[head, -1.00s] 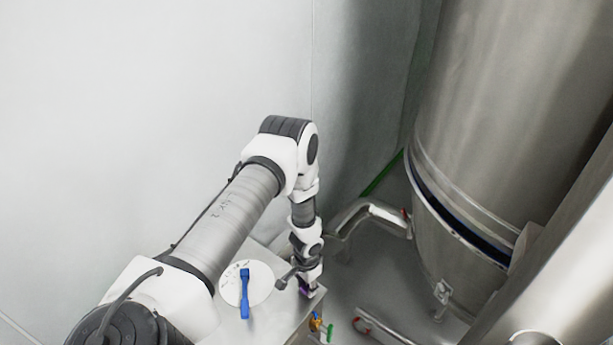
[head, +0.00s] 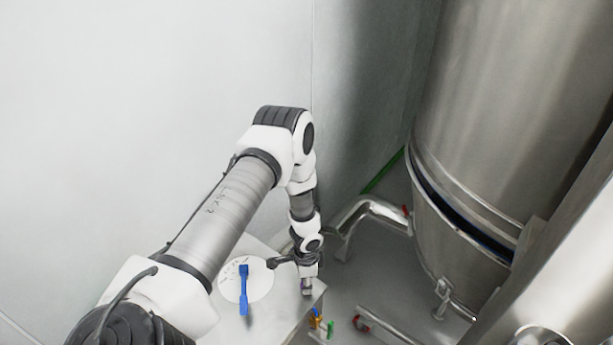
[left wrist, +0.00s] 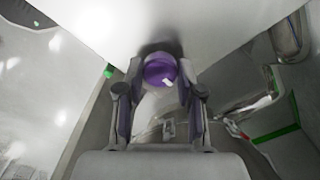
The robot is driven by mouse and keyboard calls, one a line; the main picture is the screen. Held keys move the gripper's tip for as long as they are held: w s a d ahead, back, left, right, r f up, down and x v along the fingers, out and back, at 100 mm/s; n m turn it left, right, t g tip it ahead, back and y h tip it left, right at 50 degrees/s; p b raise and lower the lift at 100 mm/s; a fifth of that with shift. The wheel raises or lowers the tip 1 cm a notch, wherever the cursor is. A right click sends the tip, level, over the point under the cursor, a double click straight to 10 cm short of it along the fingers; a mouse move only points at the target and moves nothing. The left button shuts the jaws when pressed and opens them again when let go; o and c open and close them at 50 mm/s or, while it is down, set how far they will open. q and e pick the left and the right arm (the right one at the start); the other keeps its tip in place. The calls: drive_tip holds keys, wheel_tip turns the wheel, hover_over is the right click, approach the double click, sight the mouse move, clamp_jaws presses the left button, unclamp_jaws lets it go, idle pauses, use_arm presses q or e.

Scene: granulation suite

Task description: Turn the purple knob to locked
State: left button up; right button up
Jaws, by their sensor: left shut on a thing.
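The purple knob (left wrist: 159,68) shows in the left wrist view between the two fingers of my left gripper (left wrist: 160,88). It is round, with a small pale mark on its lower right. My left gripper is shut on it. In the head view my left gripper (head: 306,284) points down at the right end of the grey cabinet top, and only a little purple shows between its fingers. Any lock marking around the knob cannot be made out. My right gripper is not in view.
A blue lever handle (head: 244,290) lies over a white round dial (head: 259,284) on the cabinet (head: 283,318), left of the gripper. Small coloured valve handles (head: 316,320) sit by its right side. A large steel vessel (head: 490,110) and pipes stand at right; a pale wall is behind.

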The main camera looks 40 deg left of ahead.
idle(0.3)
use_arm(q)
drive_tip(key=o, duration=1.2)
drive_tip(key=shift+c, duration=0.2)
wheel_tip(320, 180, up, 12)
drive_tip(key=shift+s, duration=0.1)
